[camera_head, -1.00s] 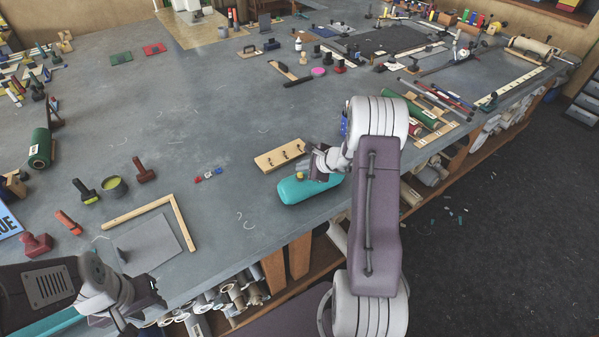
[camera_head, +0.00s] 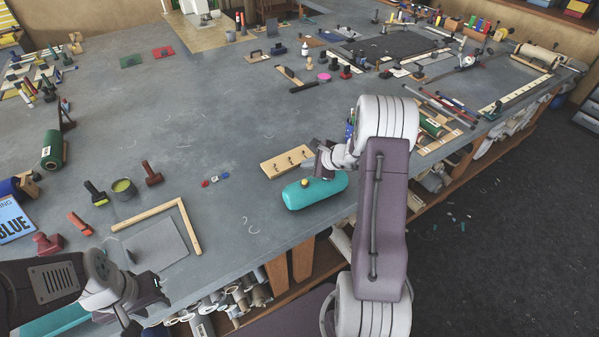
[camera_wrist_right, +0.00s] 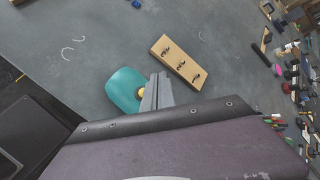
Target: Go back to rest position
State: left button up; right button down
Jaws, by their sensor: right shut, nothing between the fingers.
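My right gripper (camera_head: 320,172) is above the front edge of the table, just over the far side of a teal rounded object (camera_head: 316,193) with a small yellow knob. In the right wrist view my right gripper (camera_wrist_right: 155,92) is shut and empty. The teal object (camera_wrist_right: 122,92) lies partly behind its fingers, so contact cannot be told. My left gripper (camera_head: 150,296) is at the lower left, near the table's front edge. Its fingers are too unclear to tell whether it is open.
A wooden strip with hooks (camera_head: 287,161) lies behind the teal object. A wooden square (camera_head: 160,213), a grey sheet (camera_head: 157,245) and a green-topped tin (camera_head: 123,188) lie to the left. Rolls fill the shelf below. The table's middle (camera_head: 185,120) is mostly clear.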

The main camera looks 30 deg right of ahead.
jog(key=s+a+r+n+g+y+b, duration=0.1)
jog(key=s+a+n+b, duration=0.2)
jog(key=a, duration=0.6)
jog(key=a+r+n+g+y+b, duration=0.1)
jog(key=a+r+n+y+b, duration=0.1)
jog(key=a+n, duration=0.6)
jog(key=s+a+f+n+g+h+b, duration=0.1)
jog(key=s+a+f+n+g, duration=0.15)
jog(key=s, duration=0.35)
jog(key=s+a+f+n+g+h, duration=0.1)
jog(key=s+n, duration=0.2)
jog(key=s, duration=0.3)
jog(key=s+a+f+n+g+h+b, duration=0.1)
jog(key=s+f+n, duration=0.15)
jog(key=s, duration=0.35)
jog(key=s+d+f+n+g+h, duration=0.1)
jog(key=s+d+n+h, duration=0.1)
jog(key=s+d+n, duration=0.1)
jog(key=shift+s+d+n, duration=0.4)
jog(key=shift+d+n, duration=0.4)
jog(key=shift+d, duration=0.4)
